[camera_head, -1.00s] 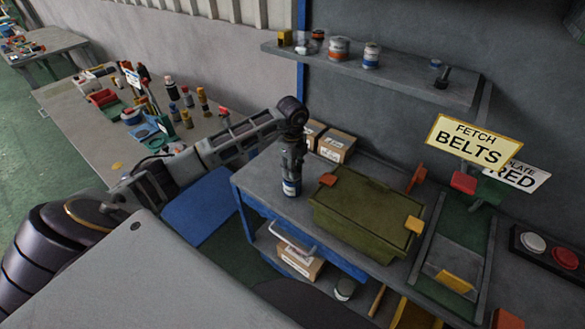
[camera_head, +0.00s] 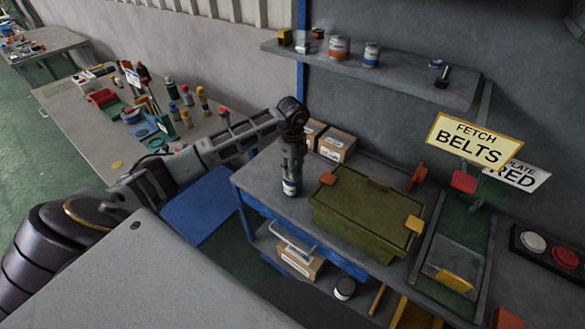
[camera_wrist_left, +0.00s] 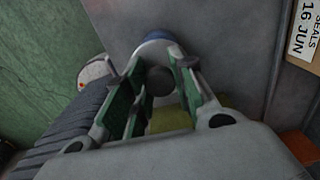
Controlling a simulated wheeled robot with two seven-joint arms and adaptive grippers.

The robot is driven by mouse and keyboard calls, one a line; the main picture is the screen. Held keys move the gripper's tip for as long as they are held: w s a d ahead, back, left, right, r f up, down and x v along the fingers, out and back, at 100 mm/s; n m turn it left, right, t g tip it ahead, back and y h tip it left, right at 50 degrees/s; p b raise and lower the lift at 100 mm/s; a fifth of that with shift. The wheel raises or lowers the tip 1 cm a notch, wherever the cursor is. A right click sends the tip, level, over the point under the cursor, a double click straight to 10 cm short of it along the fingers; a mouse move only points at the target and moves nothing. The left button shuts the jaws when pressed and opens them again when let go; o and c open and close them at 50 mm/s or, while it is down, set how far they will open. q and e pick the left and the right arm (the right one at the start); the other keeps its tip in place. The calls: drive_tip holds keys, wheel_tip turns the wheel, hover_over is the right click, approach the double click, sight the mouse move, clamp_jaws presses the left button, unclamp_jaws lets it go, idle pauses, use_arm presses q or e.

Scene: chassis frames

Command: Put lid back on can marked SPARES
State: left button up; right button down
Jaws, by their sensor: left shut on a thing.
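A can with a blue and white label (camera_head: 291,188) stands upright on the grey workbench, directly under my left gripper (camera_head: 291,178). Its lettering is too small to read, so I cannot confirm the SPARES mark. In the left wrist view, a pale round top with a blue edge (camera_wrist_left: 155,47) shows beyond the fingers. My left gripper (camera_wrist_left: 153,100) is shut on a dark round piece (camera_wrist_left: 160,83), which looks like the lid's knob. Whether the lid sits fully on the can's rim is hidden. My right gripper is not in view.
An olive bin (camera_head: 360,215) with orange latches stands close right of the can. Cardboard boxes (camera_head: 337,145) are behind. More cans (camera_head: 339,48) stand on the wall shelf (camera_head: 400,77). A side table (camera_head: 85,130) holds several small items.

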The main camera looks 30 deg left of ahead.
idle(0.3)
use_arm(q)
drive_tip(key=o, duration=1)
drive_tip(key=shift+c, duration=0.2)
drive_tip(key=o, duration=0.6)
drive_tip(key=shift+o, duration=0.2)
drive_tip(key=shift+r, duration=0.15)
drive_tip(key=shift+r+p, duration=0.95)
drive_tip(key=shift+r, duration=0.25)
drive_tip(key=shift+r+p, duration=1.35)
drive_tip(key=shift+r, duration=0.85)
clamp_jaws()
